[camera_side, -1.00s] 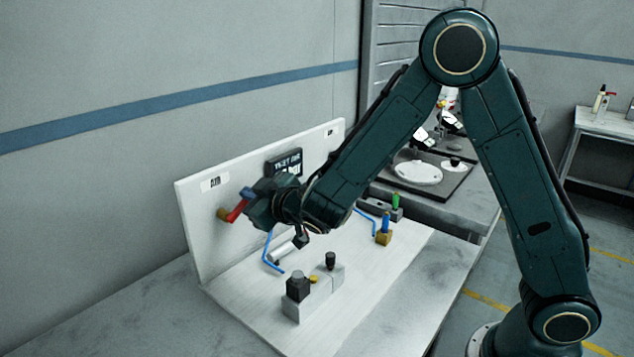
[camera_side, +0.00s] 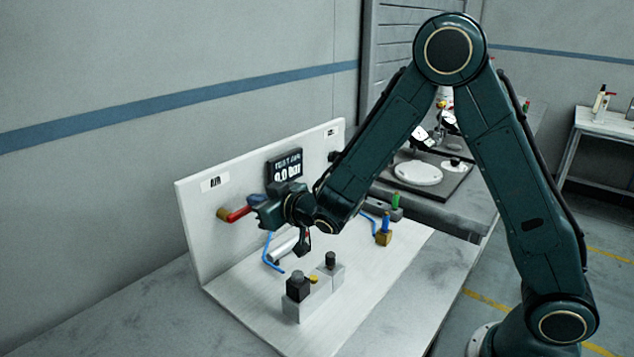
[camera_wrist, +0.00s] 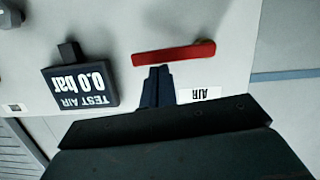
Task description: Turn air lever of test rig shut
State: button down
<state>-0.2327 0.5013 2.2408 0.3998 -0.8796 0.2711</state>
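The red air lever (camera_side: 238,214) sits on a brass valve on the white upright panel of the test rig. It lies roughly level, its free end pointing right, away from the valve. In the wrist view the red lever (camera_wrist: 172,54) runs crosswise. My gripper (camera_side: 256,202) is at the lever's free half. In the wrist view the dark blue fingers of my gripper (camera_wrist: 160,72) look shut together, with nothing between them. Their tips are at the lever's upper edge, touching or nearly so. The display (camera_side: 286,167) reads 0.0 bar.
The AIR label (camera_side: 214,183) is on the panel above the valve. A brass fitting (camera_side: 383,238) stands to the right.

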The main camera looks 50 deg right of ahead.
jog(key=shift+r, duration=0.1)
jog(key=s+r, duration=0.6)
jog(key=s, duration=0.3)
jog(key=shift+s, duration=0.4)
dwell(0.4)
jog(key=shift+r, duration=0.15)
jog(key=s+d+r+m+g+h, duration=0.2)
jog(key=s+d+m+g, duration=0.15)
jog(key=s+d, duration=0.35)
jog(key=s+a+n+g+y, duration=0.1)
jog(key=s+g, duration=0.2)
jog(key=s, duration=0.6)
jog(key=s+r+n+g+y, duration=0.1)
jog(key=s+g, duration=0.2)
jog(key=s, duration=0.7)
jog(key=shift+s+a, duration=0.2)
jog(key=shift+a, duration=0.2)
